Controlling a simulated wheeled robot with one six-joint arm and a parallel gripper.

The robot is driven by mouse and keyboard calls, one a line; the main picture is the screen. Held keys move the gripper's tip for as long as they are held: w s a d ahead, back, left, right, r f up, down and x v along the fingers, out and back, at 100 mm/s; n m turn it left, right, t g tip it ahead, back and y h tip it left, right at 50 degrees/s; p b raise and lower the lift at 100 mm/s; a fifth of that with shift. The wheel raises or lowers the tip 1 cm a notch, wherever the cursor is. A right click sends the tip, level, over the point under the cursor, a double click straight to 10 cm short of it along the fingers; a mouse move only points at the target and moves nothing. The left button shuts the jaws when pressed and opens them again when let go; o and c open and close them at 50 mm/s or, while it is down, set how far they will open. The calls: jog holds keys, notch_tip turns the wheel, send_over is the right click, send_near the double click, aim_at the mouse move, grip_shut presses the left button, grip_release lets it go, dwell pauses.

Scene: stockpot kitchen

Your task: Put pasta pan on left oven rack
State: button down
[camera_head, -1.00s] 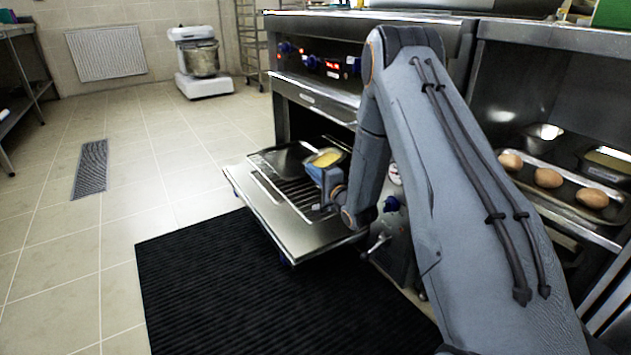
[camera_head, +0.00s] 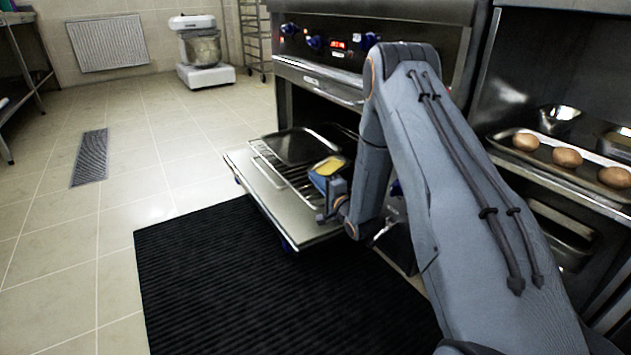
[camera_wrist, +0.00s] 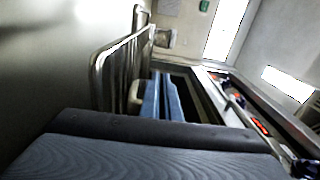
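The pasta pan (camera_head: 328,166), a small pan with yellow contents, is at the right part of the pulled-out oven rack (camera_head: 292,183) in the head view. My gripper (camera_head: 331,186) is at its near side and appears shut on it. The arm hides part of the grip. Whether the pan touches the rack is unclear. A dark, empty tray (camera_head: 302,146) covers the rack's far left part. In the wrist view, my blue fingers (camera_wrist: 162,98) are close together beside the rack bars (camera_wrist: 110,75); the pan is not clearly visible there.
The open oven door (camera_head: 268,190) lies flat under the rack. The oven's front panel (camera_head: 320,42) is above. A black mat (camera_head: 230,270) covers the floor in front.

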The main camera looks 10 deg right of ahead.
jog(key=c, duration=2.4)
grip_release()
jog(key=shift+f, duration=0.15)
jog(key=o, duration=0.4)
